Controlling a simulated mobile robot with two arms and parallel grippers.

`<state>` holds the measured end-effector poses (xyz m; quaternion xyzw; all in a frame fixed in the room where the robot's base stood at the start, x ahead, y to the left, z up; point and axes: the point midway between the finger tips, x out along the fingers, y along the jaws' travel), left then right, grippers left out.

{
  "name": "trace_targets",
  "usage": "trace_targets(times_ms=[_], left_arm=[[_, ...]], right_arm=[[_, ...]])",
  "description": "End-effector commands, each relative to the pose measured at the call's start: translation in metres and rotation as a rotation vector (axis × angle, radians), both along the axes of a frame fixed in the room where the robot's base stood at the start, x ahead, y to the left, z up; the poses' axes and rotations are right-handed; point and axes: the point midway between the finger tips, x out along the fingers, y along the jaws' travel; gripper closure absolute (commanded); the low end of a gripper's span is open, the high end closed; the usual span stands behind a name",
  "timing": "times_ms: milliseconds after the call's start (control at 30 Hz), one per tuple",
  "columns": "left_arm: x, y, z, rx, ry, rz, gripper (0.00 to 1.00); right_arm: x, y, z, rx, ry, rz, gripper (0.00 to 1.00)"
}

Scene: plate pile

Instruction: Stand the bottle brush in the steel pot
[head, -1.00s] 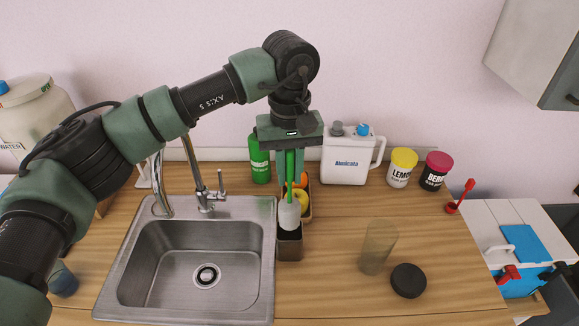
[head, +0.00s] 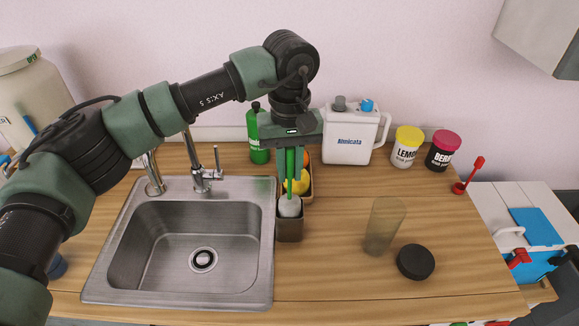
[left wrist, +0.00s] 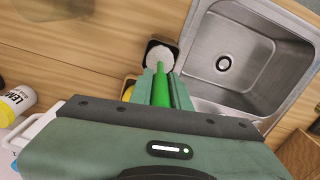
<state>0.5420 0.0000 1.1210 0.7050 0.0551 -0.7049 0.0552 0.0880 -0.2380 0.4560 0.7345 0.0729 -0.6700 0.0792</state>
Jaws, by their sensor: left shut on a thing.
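My left gripper (head: 291,176) points straight down and is shut on the green handle of the bottle brush (head: 290,206). The brush hangs upright with its white bristle head down. The lower part of the head is hidden inside the mouth of the steel pot (head: 290,230), a small dark square pot right of the sink. In the left wrist view the white head (left wrist: 160,56) sits within the pot's dark square rim (left wrist: 151,42). Whether the head touches the pot's bottom is hidden. My right gripper is not in view.
A tray with yellow and orange fruit (head: 309,190) stands right behind the pot. The sink (head: 272,270) is close on the left. A green bottle (head: 258,140) and a white jug (head: 350,135) stand behind. A clear tumbler (head: 384,228) and black lid (head: 415,262) are at right.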

Motion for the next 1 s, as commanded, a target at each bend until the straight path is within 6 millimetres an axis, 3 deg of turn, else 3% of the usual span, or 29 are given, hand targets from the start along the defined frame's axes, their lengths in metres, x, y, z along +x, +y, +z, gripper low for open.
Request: trace_targets(times_ms=[233, 267, 333, 733, 1000], left_arm=[[0.000, 0.000, 0.000, 0.000, 0.000, 0.000, 1.00], [0.000, 0.000, 0.000, 0.000, 0.000, 0.000, 0.77], [0.000, 0.000, 0.000, 0.000, 0.000, 0.000, 0.57], [0.000, 0.000, 0.004, 0.000, -0.002, 0.000, 0.57], [0.001, -0.001, 0.046, 0.000, -0.004, 0.000, 0.57]], right_arm=[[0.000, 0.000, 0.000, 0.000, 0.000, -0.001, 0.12], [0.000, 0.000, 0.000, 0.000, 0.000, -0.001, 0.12], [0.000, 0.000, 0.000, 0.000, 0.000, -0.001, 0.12], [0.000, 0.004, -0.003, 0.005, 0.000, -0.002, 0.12], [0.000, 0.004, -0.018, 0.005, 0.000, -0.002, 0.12]])
